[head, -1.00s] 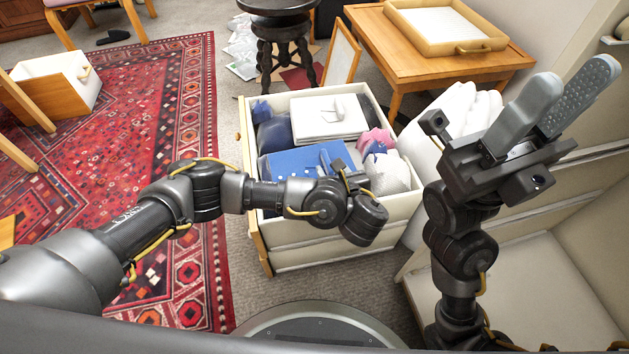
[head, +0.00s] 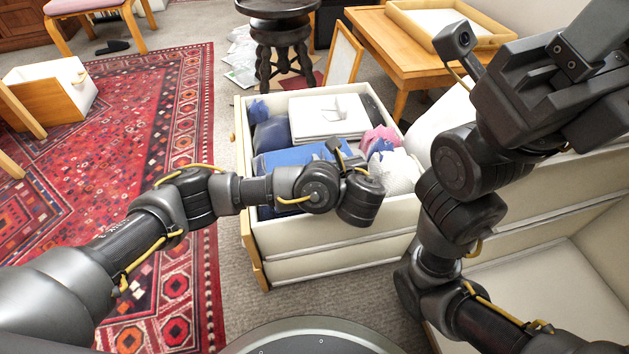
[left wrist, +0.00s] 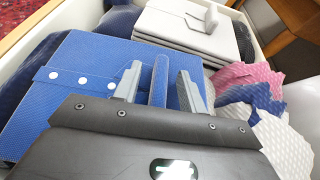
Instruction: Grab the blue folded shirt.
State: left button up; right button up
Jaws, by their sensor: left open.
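The blue folded shirt (head: 285,159) lies in the open drawer, partly hidden behind my left arm. In the left wrist view the shirt (left wrist: 65,95) shows white buttons and a raised blue roll. My left gripper (left wrist: 160,78) is open, with one finger on each side of that roll; I cannot tell if they touch it. In the head view the left gripper (head: 345,160) is over the drawer, its fingers mostly hidden. My right gripper (head: 570,80) is raised at the upper right, its fingers cut off by the frame.
The drawer (head: 330,238) also holds a white folded item (head: 325,116), dark blue cloth, a pink piece (head: 380,139) and a white textured piece (head: 400,170). A dark stool (head: 278,45) and a wooden table (head: 400,60) stand behind. A red rug (head: 140,130) lies left.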

pick_arm(q)
jog(key=shift+w, duration=0.1)
grip_shut()
jog(key=shift+r, duration=0.2)
dwell(0.3)
